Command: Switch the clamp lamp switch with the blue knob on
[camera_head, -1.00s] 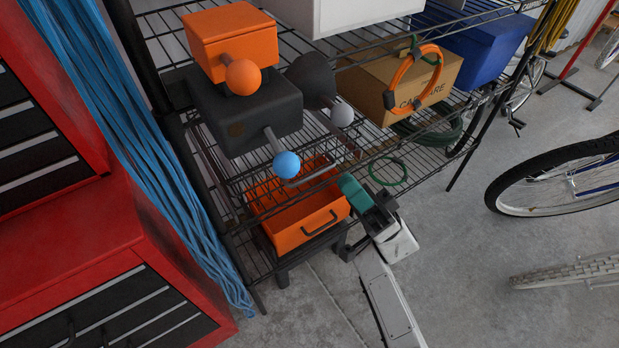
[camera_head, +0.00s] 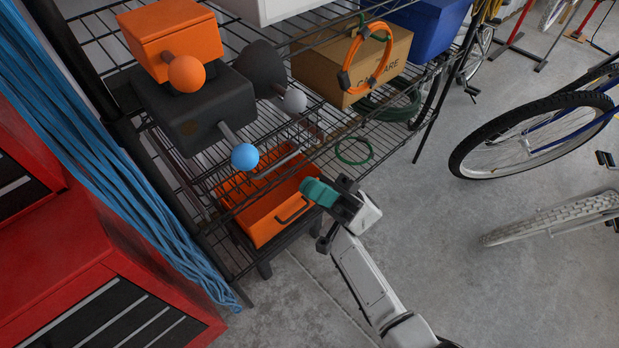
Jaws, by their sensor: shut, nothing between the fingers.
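The blue knob (camera_head: 245,157) sits at the end of a short grey lever. The lever sticks out from the front of a dark grey box (camera_head: 205,110) on the wire shelf. An orange box (camera_head: 168,38) with an orange knob (camera_head: 186,73) stands on top of the dark box. A dark cone-shaped lamp head (camera_head: 262,68) with a grey-white knob (camera_head: 294,101) is to the right. My gripper (camera_head: 318,191), with teal fingers, is shut and empty. In the picture it is below and to the right of the blue knob, apart from it.
The wire shelf (camera_head: 340,146) runs across the middle. An orange bin (camera_head: 268,222) sits under it. A cardboard box (camera_head: 318,66) with an orange ring (camera_head: 368,62) is to the right. A red tool cabinet (camera_head: 75,250) and blue cords (camera_head: 110,150) are at left. The floor at right has bicycle wheels.

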